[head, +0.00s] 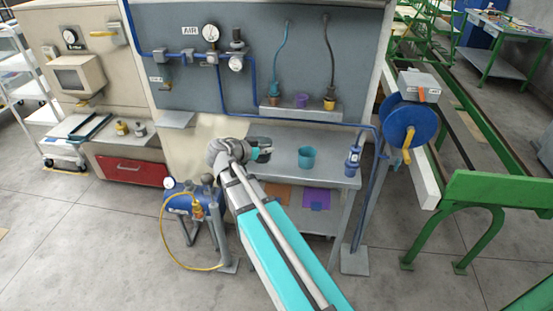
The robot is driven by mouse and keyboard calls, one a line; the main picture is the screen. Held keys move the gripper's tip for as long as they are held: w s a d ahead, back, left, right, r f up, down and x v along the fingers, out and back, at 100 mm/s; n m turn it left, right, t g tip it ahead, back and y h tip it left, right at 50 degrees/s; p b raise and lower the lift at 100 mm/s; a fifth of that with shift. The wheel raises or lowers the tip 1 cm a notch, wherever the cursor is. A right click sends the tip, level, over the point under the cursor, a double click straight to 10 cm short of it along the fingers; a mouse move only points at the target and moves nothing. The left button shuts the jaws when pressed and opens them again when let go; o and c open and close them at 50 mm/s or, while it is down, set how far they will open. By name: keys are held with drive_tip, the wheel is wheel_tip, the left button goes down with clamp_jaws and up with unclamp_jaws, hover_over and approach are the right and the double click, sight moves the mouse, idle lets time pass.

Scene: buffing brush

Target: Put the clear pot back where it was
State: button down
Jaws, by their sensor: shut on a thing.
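My gripper (265,151) is over the left part of the grey workbench (340,178), beside the tan panel. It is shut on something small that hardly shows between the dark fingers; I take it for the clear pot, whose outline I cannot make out. A teal pot (306,158) stands upright on the bench to the right of my gripper, apart from it. A purple pot (301,100) stands on the small wall shelf (290,113), between a teal hose end (275,91) and a dark hose with an orange-yellow end (330,103).
A blue bottle-like fitting (353,160) is at the bench's right end, near the blue hose reel (408,126). Blue pipes and gauges (211,33) run along the wall panel. A blue tank (188,201) stands at lower left. Bare bench top lies around the teal pot.

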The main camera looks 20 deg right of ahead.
drive_tip(key=w+d+f+b, duration=0.8)
drive_tip(key=w, duration=0.1)
drive_tip(key=shift+w+f+b, duration=0.3)
drive_tip(key=shift+w+f, duration=0.05)
drive_tip(key=shift+f, duration=0.05)
drive_tip(key=shift+d, duration=0.1)
drive_tip(key=shift+w+d+f+b, duration=0.3)
drive_tip(key=shift+w+f+b, duration=0.1)
drive_tip(key=shift+f+b, duration=1.6)
drive_tip(key=shift+f, duration=0.05)
drive_tip(key=shift+s+f, duration=0.1)
drive_tip(key=shift+f, duration=0.05)
drive_tip(key=c, duration=0.8)
unclamp_jaws()
